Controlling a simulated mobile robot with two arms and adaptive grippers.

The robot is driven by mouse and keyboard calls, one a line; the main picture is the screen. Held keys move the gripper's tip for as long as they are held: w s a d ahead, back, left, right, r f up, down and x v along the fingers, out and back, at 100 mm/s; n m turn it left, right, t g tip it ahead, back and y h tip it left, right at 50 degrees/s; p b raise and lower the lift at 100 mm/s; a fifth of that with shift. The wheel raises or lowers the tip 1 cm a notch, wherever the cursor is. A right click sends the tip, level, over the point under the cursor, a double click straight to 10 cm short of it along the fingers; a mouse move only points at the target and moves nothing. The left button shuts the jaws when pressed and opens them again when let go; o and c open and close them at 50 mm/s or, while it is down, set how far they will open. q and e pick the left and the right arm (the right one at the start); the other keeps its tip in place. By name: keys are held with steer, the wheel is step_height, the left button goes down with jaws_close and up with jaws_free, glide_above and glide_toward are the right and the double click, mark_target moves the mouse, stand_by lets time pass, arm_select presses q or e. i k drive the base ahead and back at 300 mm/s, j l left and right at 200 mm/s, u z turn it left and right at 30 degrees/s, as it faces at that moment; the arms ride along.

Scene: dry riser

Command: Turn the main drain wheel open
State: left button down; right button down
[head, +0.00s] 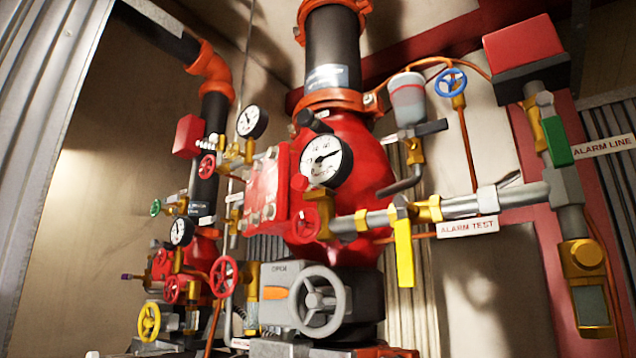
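No wheel in the head view carries a readable main drain label, so I cannot tell which is the main drain wheel. A large grey wheel (318,300) faces me at the bottom centre, on a grey housing with orange parts and the word OPEN. Left of it are a red wheel (223,277) and, lower, a yellow wheel (149,322). Another red wheel (318,222) sits below the centre gauge. A blue wheel (450,82) is at the upper right, and a small green wheel (155,208) at far left. Neither of my grippers is in view.
A red valve body (350,165) with a gauge (326,161) fills the centre. A horizontal pipe with a yellow lever (404,252) and an ALARM TEST label (467,227) runs right. A corrugated panel (60,120) edges the left side; bare wall lies beside it.

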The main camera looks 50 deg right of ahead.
mark_target(223, 276)
steer(key=z, duration=1.45)
